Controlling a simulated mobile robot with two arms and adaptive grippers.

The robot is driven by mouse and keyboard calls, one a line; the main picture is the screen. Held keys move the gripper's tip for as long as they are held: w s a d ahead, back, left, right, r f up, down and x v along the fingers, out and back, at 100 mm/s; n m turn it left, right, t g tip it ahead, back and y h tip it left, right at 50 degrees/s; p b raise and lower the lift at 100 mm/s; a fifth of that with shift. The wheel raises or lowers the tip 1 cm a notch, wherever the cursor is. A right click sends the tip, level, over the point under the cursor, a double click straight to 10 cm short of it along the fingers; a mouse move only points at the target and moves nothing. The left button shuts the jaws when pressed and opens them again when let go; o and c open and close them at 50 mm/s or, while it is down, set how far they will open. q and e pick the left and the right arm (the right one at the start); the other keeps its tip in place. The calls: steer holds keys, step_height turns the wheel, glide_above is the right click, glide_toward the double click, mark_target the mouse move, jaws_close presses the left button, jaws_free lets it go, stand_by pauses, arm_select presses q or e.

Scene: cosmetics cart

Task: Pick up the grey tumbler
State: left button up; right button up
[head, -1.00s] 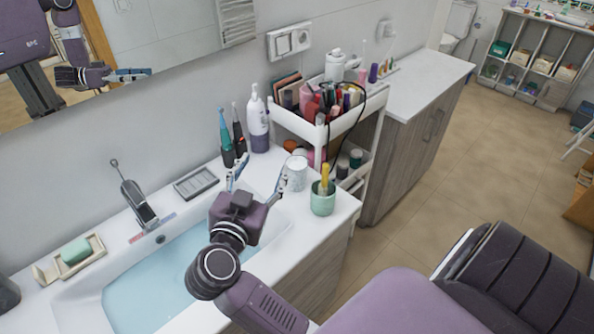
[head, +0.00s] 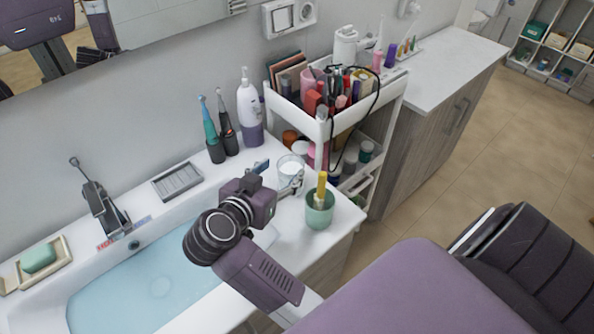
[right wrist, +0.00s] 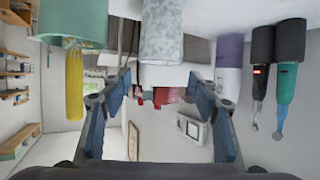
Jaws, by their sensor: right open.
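The grey tumbler (head: 291,170) stands upright on the white counter beside the sink, near the cart. It also shows upside down as a mottled grey cylinder at the top centre of the right wrist view (right wrist: 161,32). My right gripper (head: 279,175) is open beside it, one finger on each side. In the right wrist view the open fingers (right wrist: 160,78) flank the line to the tumbler; I cannot tell whether they reach around it, and no grip shows. My left gripper is not in view.
A green cup (head: 320,211) with a yellow-handled item stands close right of the tumbler. A white and purple pump bottle (head: 250,110) and two electric toothbrushes (head: 213,140) stand behind. The cart (head: 335,128) borders the counter. The basin (head: 150,285) lies left.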

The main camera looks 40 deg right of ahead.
mark_target(286, 183)
steer(key=f+b, duration=0.1)
steer(key=s+a+f+b, duration=0.1)
steer(key=shift+s+a+f+b, duration=0.2)
steer(key=shift+a+f+b, duration=0.05)
steer(key=shift+b, duration=0.1)
steer(key=shift+w+d+f+b, duration=0.1)
steer(key=shift+d+f+b, duration=0.05)
steer(key=shift+f+b, duration=0.3)
steer(key=shift+w+d+f+b, duration=0.15)
steer(key=shift+f+b, duration=0.2)
steer(key=shift+f, duration=0.2)
steer(key=shift+w+d+f+b, duration=0.3)
steer(key=shift+d+f+b, duration=0.1)
steer(key=shift+d+f, duration=0.25)
steer(key=p+x, duration=0.1)
steer(key=x, duration=0.4)
steer(key=shift+w+d+f, duration=0.15)
steer(key=shift+w+f, duration=0.05)
steer(key=shift+w, duration=0.1)
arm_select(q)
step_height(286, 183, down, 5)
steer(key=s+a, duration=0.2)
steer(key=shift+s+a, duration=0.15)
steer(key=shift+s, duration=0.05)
arm_select(e)
steer(key=shift+w+d+f, duration=0.2)
steer(key=shift+d+f, duration=0.05)
steer(key=shift+d, duration=0.05)
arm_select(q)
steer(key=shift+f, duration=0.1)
